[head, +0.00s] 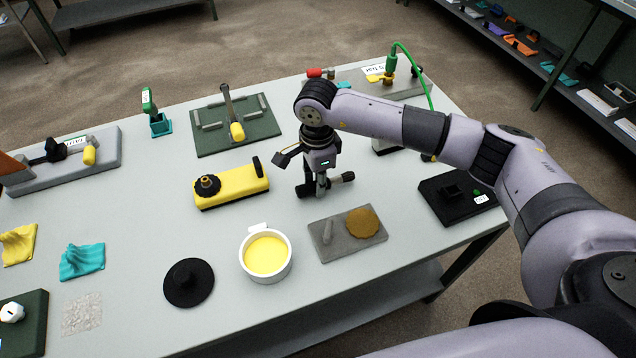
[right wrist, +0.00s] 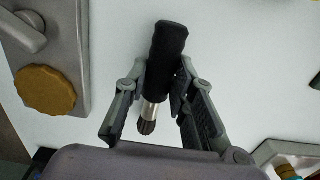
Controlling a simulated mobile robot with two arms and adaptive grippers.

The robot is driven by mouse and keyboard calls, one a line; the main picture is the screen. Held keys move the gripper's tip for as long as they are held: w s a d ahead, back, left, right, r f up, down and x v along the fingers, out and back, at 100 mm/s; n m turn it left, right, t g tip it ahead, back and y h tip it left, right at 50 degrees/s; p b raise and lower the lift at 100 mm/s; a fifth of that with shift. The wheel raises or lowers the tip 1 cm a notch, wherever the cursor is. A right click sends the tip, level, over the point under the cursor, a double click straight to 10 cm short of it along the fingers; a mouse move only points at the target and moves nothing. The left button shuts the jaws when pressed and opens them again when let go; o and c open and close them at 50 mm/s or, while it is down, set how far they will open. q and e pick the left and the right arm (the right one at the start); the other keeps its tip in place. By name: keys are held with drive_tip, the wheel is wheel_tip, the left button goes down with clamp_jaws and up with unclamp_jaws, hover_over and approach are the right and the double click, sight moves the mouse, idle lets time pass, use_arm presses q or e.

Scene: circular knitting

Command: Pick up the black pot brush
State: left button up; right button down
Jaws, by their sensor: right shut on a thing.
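The black pot brush (right wrist: 168,45) lies between the fingers of my right gripper (right wrist: 163,82) in the right wrist view. Its black handle points up in that view, with a metal ferrule and dark bristles (right wrist: 148,125) at the lower end. The fingers are shut on the handle from both sides. In the head view my right gripper (head: 319,186) points down at the table. The brush (head: 346,177) lies sideways there, its bristle end to the right. I cannot tell whether it touches the table. My left gripper is not in view.
A grey plate with an ochre disc (head: 362,222) is close in front of the gripper. A yellow block (head: 235,187) is to its left. A white pot with yellow contents (head: 265,253) and a black lid-like disc (head: 190,283) are nearer.

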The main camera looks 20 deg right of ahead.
wheel_tip(320, 180, up, 19)
drive_tip(key=b, duration=0.3)
drive_tip(key=shift+b, duration=0.3)
drive_tip(key=shift+r, duration=0.1)
drive_tip(key=c, duration=2)
unclamp_jaws()
clamp_jaws()
